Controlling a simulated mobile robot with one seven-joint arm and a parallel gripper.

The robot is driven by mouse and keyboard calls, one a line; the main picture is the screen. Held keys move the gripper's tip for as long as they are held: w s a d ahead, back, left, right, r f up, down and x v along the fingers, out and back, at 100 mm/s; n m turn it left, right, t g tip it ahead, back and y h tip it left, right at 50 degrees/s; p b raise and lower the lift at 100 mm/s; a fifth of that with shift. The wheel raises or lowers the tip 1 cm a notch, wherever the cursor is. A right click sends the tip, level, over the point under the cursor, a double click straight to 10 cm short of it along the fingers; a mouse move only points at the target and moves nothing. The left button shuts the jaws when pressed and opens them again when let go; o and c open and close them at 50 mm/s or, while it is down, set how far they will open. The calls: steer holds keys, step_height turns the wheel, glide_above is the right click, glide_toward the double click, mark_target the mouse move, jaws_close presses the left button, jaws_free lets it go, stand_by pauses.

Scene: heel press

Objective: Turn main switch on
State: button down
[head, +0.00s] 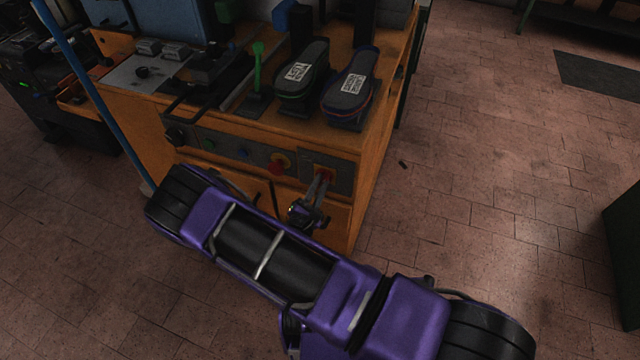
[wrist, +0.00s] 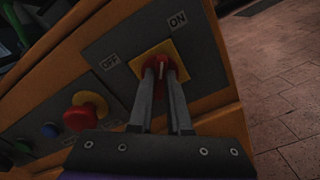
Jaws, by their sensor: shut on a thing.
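The main switch is a red rotary knob (wrist: 158,66) on a square yellow plate, with an OFF label (wrist: 109,63) to its left and an ON label (wrist: 177,20) above it in the wrist view. A short pale mark on the knob stands nearly upright in the picture, closer to the ON direction than to OFF. My gripper (wrist: 163,74) has its two fingers shut on the knob, one on each side. In the head view my gripper (head: 321,178) reaches the switch panel (head: 343,172) at the right end of the cabinet front; the knob is mostly hidden there.
A red mushroom button (wrist: 82,113) on yellow, with blue and green buttons, sits left of the switch. The orange cabinet (head: 375,170) carries two dark shoe-shaped forms (head: 350,92) and a green-handled lever (head: 257,75) on top.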

steer(key=shift+f+m, duration=0.1)
steer(key=shift+m, duration=0.9)
steer(key=c, duration=0.9)
jaws_free()
steer(key=shift+o, duration=0.2)
steer(key=shift+s, duration=0.1)
steer(key=v, duration=1.7)
steer(key=shift+s, duration=0.15)
steer(key=shift+a, duration=0.1)
